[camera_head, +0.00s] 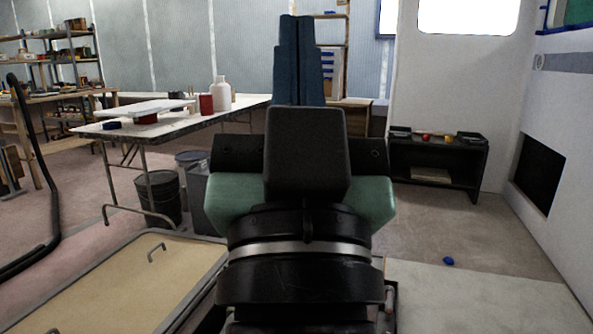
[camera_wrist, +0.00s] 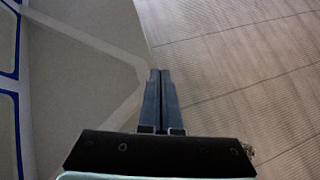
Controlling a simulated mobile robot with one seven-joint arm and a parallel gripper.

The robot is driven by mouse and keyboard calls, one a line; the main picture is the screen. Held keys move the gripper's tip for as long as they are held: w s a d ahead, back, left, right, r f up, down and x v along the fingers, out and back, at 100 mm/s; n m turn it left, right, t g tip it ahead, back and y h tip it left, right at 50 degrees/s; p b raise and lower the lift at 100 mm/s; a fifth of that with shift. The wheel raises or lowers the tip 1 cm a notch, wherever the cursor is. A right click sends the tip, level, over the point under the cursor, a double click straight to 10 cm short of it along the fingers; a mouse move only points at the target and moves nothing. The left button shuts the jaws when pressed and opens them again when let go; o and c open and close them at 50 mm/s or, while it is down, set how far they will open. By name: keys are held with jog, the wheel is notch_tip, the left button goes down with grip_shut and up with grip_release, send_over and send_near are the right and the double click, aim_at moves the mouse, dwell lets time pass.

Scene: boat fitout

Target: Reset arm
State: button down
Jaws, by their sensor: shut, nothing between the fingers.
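My gripper (camera_head: 299,60) stands upright in the middle of the head view, with its two dark blue fingers side by side and pointing up. It also shows in the wrist view (camera_wrist: 160,88), where the fingers lie together with nothing between them. My arm's black and green parts fill the lower middle of the head view and hide what is behind them. The wrist view faces pale wall panels and ribbed cladding, with no object near the fingertips.
A folding table (camera_head: 180,122) with a white bottle (camera_head: 220,94) and a red can (camera_head: 206,104) stands left. A black bin (camera_head: 158,196) is below it. A dark shelf (camera_head: 437,160) stands right. A blue object (camera_head: 448,261) lies on the floor. A hatch-like panel (camera_head: 110,285) is front left.

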notch_tip(320, 180, up, 41)
jog(key=s+t+p, duration=0.1)
jog(key=s+p, duration=0.1)
jog(key=p, duration=3.5)
jog(key=shift+s+n+p, duration=0.3)
jog(key=shift+s+p, duration=0.05)
jog(key=shift+s, duration=0.05)
jog(key=shift+f, duration=0.15)
